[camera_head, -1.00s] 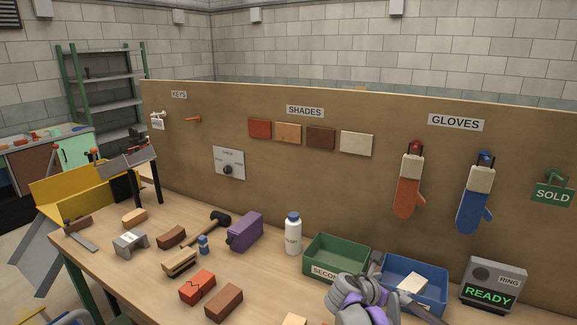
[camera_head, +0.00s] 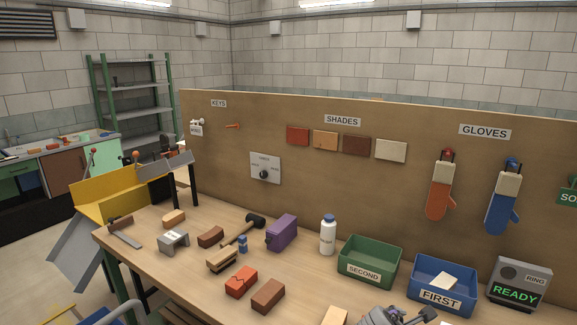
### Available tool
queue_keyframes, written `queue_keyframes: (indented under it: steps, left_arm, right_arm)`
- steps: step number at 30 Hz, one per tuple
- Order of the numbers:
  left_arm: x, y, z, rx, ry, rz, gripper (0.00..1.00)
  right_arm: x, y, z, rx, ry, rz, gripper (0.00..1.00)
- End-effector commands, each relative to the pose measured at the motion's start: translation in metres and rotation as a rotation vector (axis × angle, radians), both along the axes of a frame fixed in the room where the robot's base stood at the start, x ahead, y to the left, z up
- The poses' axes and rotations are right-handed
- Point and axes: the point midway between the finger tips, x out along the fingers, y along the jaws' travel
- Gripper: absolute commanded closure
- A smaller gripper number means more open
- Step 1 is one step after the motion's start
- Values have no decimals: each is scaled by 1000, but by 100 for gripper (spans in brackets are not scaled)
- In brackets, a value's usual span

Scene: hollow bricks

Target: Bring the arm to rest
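One of my grippers (camera_head: 412,318) shows at the bottom edge, in front of the blue bin marked FIRST (camera_head: 440,291). Its arm comes from the bottom right of centre, so it looks like my right one. Its fingers are small and partly cut off, and I cannot tell whether they are open or shut. No brick shows clearly in it. A pale brick (camera_head: 445,281) lies inside the blue bin. My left gripper is out of the picture.
The green SECOND bin (camera_head: 368,262) looks empty.

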Motion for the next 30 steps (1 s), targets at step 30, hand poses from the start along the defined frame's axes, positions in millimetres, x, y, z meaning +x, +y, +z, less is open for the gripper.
queue_keyframes:
  steps: [30]
  left_arm:
    - [8, 0, 28, 0, -15, 0, 100]
  right_arm:
    - [-226, 97, -57, 1236, -441, -1218, 1]
